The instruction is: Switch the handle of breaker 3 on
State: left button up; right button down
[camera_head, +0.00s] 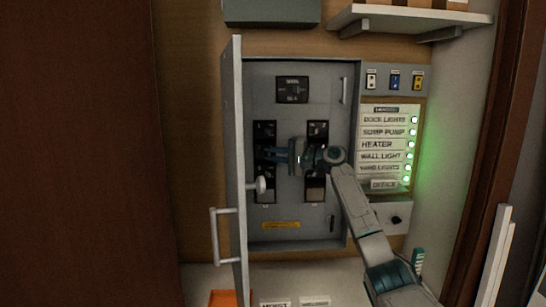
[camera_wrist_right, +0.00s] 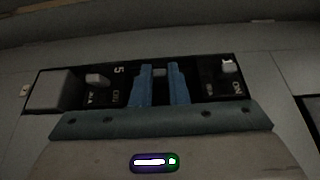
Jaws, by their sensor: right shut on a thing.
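The open breaker cabinet (camera_head: 262,88) holds two dark columns of breakers. My right gripper (camera_head: 266,156) reaches from the right to the middle of the left column. In the wrist view its two blue fingers (camera_wrist_right: 163,84) stand either side of a small handle (camera_wrist_right: 158,72) on the middle breaker, shut on it. I take this for breaker 3; its number is hidden by the fingers. The breaker marked 5, with a pale handle (camera_wrist_right: 97,80), is to the left in that view. Another handle (camera_wrist_right: 228,65) shows to the right. My left gripper is not in view.
A label panel (camera_head: 384,145) with several green lamps is at the right. A shelf (camera_head: 405,20) is above it.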

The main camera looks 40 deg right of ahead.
jog(key=shift+r, duration=0.1)
jog(key=c, duration=1.5)
grip_release()
jog(key=shift+c, duration=0.2)
jog(key=shift+o, duration=0.7)
jog(key=shift+d, duration=0.1)
jog(key=shift+s+d+f, duration=0.15)
jog(key=shift+s+f, duration=0.05)
jog(key=b+v, duration=0.4)
jog(key=v, duration=0.6)
jog(key=shift+b, duration=0.3)
jog(key=shift+d, duration=0.1)
